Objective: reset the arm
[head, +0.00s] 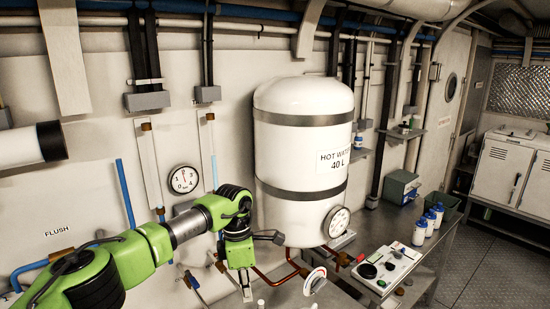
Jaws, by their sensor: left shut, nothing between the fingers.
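My green left arm reaches in from the lower left, bent at a black joint, with its end hanging down in front of the wall. My left gripper (245,287) points down at the bottom middle, left of the white hot water tank (303,170). It is shut and empty. It looks small and dark here, and I cannot tell how far it is from the pipes behind it. My right arm and gripper are not in view.
Copper pipes (277,281) run below the tank. A round gauge (184,179) and a blue pipe (125,193) are on the wall. A white control panel (387,268) and several blue-and-white bottles (419,232) stand on the bench at right. Dark floor (480,262) is clear beyond.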

